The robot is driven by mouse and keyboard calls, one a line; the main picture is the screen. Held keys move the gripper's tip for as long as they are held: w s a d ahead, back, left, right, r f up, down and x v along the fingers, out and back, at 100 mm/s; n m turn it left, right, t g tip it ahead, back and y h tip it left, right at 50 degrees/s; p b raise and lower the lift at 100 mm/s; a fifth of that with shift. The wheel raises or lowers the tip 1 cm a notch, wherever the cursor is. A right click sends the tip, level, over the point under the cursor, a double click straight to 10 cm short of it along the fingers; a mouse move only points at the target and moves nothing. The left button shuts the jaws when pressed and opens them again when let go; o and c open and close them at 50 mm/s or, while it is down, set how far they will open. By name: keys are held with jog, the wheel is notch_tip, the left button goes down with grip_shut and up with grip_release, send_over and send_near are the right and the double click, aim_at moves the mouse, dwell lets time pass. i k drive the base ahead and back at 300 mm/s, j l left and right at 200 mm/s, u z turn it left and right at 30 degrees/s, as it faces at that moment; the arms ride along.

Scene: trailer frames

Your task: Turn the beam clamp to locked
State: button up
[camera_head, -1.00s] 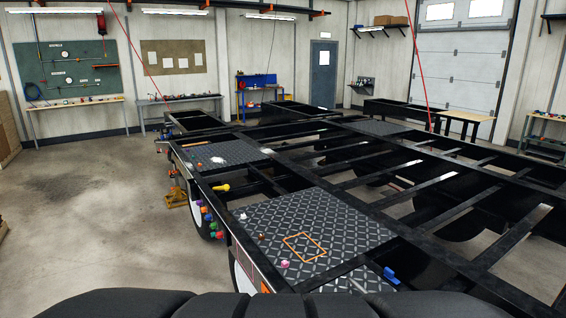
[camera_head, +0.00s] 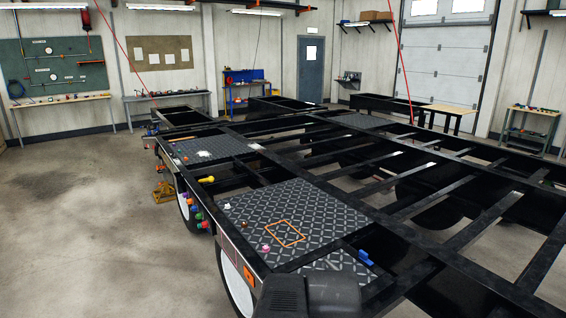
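No part is plainly recognisable as the beam clamp at this size. A small blue piece (camera_head: 365,257) sits on the black frame beside the right edge of the near checker plate (camera_head: 330,205). A yellow piece with a rounded end (camera_head: 206,179) sits on the left frame rail farther back. I cannot tell whether either is the clamp, or how a lever stands. A dark rounded part of my own body covers the bottom middle of the view and hides the frame behind it. My gripper's fingers do not show.
The black trailer frame (camera_head: 447,257) has open gaps between its beams. An orange rectangle outline (camera_head: 285,234) lies on the near plate. Several coloured knobs (camera_head: 193,206) line the left side above a wheel (camera_head: 235,284). Open concrete floor (camera_head: 90,230) lies to the left.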

aim_at(363, 256)
jog(key=z, duration=0.8)
jog(key=i+j+u, duration=0.25)
jog(key=j, duration=0.2)
jog(key=i+j+u, duration=0.3)
jog(key=i+j, duration=0.15)
